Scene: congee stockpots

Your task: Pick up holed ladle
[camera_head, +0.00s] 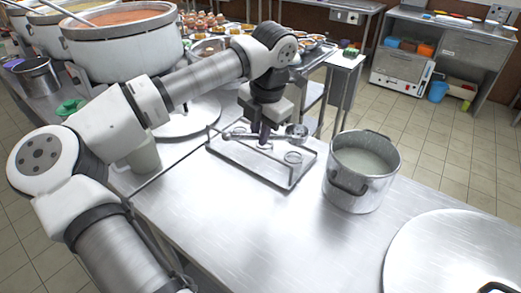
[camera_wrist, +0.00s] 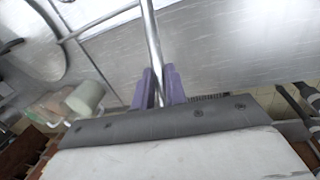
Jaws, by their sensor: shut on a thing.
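The holed ladle (camera_head: 297,132) is metal, with its round head at the right of my gripper in the head view. Its thin handle (camera_wrist: 151,40) runs up from between the purple fingers in the wrist view. My gripper (camera_head: 264,138) is shut on the handle, over a wire-railed metal tray (camera_head: 262,175) on the steel table. Whether the ladle still touches the tray, I cannot tell. The far part of the handle and the holes are not clear.
A steel pot (camera_head: 360,180) of pale liquid stands right of the tray. A large round lid (camera_head: 455,255) lies at the front right, and another lid (camera_head: 190,118) lies behind my arm. Large stockpots (camera_head: 125,50) stand at the back left. The front middle of the table is clear.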

